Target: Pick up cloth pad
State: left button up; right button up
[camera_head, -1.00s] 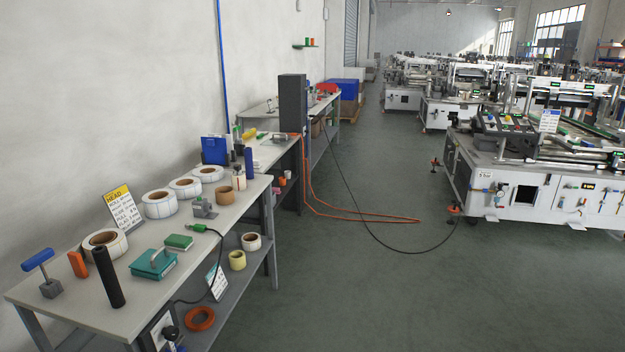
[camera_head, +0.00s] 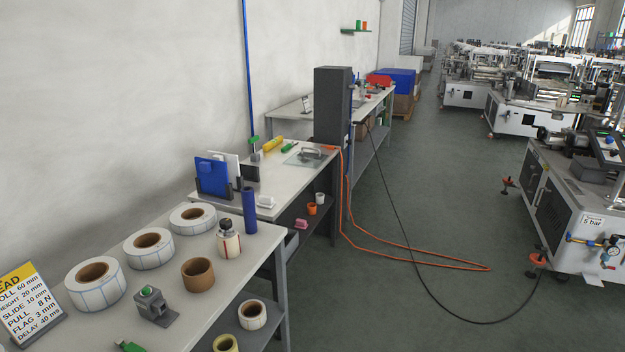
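I cannot single out a cloth pad for sure in the head view. The teal and green pad-like blocks seen earlier on the near bench are outside the picture now. Neither of my grippers is in view.
An orange hose (camera_head: 420,262) and black cable cross the floor. Machines stand at right, with open floor between.

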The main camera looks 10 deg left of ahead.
aim_at(264, 201)
jog(key=i+u, duration=0.1)
jog(key=i, duration=0.95)
jog(key=i+l+u, duration=0.1)
jog(key=i, duration=0.95)
jog(key=l, duration=0.15)
